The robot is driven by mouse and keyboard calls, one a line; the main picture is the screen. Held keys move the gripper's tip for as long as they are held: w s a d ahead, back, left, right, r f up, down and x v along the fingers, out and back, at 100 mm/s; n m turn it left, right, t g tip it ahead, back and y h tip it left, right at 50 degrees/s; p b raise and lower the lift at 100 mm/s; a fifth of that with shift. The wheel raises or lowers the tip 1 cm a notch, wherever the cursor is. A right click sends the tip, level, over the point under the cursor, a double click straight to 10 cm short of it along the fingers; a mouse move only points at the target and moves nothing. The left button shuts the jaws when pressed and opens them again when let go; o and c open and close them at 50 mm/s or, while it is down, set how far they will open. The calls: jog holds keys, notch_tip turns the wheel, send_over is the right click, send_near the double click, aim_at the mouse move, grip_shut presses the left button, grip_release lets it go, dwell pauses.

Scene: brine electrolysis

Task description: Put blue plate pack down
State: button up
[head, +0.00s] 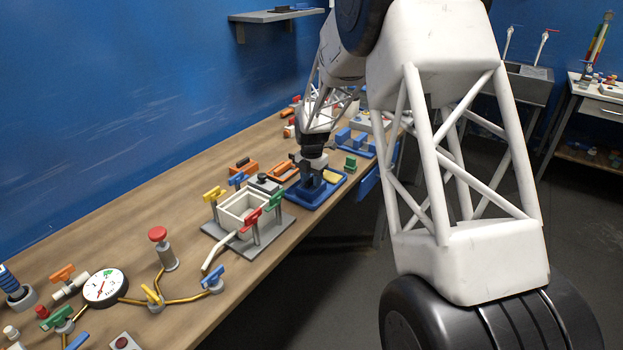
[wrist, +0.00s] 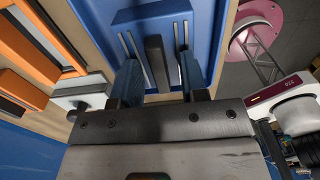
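In the head view my gripper (head: 313,176) points down into the blue tray (head: 337,189) on the wooden bench. Dark and blue parts there run together, so the blue plate pack is hard to pick out. In the wrist view my gripper's two fingers (wrist: 158,82) stand apart on either side of a dark upright bar (wrist: 156,60), with a gap visible at least on the right. A blue block (wrist: 150,12) with pale metal strips beside it lies beyond the fingers, probably part of the plate pack. The bar's lower end is hidden.
A grey stand with a white box (head: 243,212) and coloured valves is left of the tray. An orange frame (head: 284,171) lies close behind it, also in the wrist view (wrist: 45,35). A small green block (head: 350,162) and blue rack (head: 355,143) are to the right.

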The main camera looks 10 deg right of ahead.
aim_at(311, 179)
notch_tip(311, 179, up, 12)
jog(key=shift+r, duration=0.15)
dwell(0.7)
dwell(0.4)
jog(key=shift+s+r, duration=0.1)
jog(key=s+r+m, duration=0.4)
jog(key=s+m, duration=0.1)
jog(key=s, duration=0.4)
jog(key=s+d+r+m+t, duration=0.1)
jog(key=s+r+m, duration=0.3)
jog(key=s, duration=0.5)
jog(key=s+r+m, duration=0.4)
jog(key=s+m, duration=0.1)
jog(key=s, duration=0.3)
jog(key=s+f+m+t, duration=0.1)
jog(key=s+f+m, duration=0.2)
jog(key=s+m, duration=1)
jog(key=s, duration=1.3)
jog(key=shift+s+d+t, duration=0.3)
jog(key=shift+s, duration=0.05)
